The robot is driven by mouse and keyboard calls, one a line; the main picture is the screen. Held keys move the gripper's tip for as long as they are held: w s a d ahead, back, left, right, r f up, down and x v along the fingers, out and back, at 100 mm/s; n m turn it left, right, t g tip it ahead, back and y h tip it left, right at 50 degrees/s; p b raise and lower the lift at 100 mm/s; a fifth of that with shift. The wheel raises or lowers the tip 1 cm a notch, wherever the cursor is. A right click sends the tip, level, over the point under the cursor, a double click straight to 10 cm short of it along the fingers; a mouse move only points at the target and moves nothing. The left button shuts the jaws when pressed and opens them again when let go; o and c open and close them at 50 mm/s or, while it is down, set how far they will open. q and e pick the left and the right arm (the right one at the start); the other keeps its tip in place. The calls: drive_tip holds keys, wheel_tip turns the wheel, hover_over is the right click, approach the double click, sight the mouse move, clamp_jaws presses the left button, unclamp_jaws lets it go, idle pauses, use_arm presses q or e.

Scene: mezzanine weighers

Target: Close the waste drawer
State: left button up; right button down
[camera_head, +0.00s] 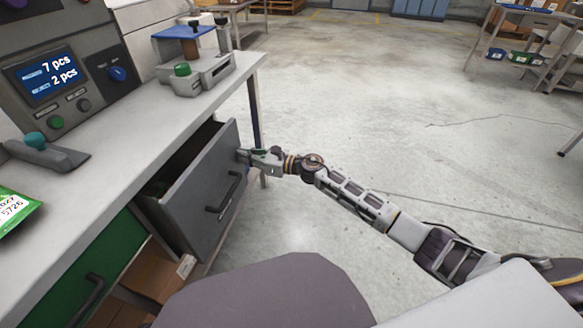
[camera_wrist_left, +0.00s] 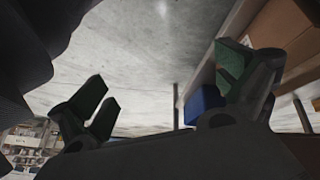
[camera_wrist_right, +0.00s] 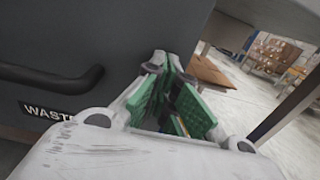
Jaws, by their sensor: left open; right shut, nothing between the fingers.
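The waste drawer (camera_head: 205,205) is grey and stands pulled out from under the bench, its dark inside partly showing. Its front has a dark bar handle (camera_head: 223,193). In the right wrist view the drawer front (camera_wrist_right: 120,45) fills the left side, with the handle and part of a "WASTE" label. My right gripper (camera_head: 243,155) is shut and empty at the far end of the drawer front, beside the handle; I cannot tell whether it touches. Its green-padded fingers show in the right wrist view (camera_wrist_right: 175,90). My left gripper (camera_wrist_left: 165,95) is open and empty, outside the head view.
A green drawer (camera_head: 95,270) with a dark handle is nearer, with cardboard boxes (camera_head: 155,268) beside it. The bench top (camera_head: 125,150) carries a weigher display (camera_head: 50,80), a grey device (camera_head: 195,75) and a green packet (camera_head: 15,210). The floor to the right is open.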

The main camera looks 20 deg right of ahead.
use_arm(q)
drive_tip(key=shift+t+h, duration=0.4)
drive_tip(key=shift+t, duration=0.1)
drive_tip(key=f+b, duration=0.1)
drive_tip(key=f, duration=0.1)
drive_tip(key=d+f+b, duration=0.1)
drive_tip(key=f, duration=0.1)
drive_tip(key=shift+f, duration=0.2)
use_arm(e)
drive_tip(key=x, duration=0.8)
drive_tip(key=shift+w+a+r, duration=0.1)
drive_tip(key=shift+w+r, duration=0.05)
drive_tip(key=shift+r, duration=0.05)
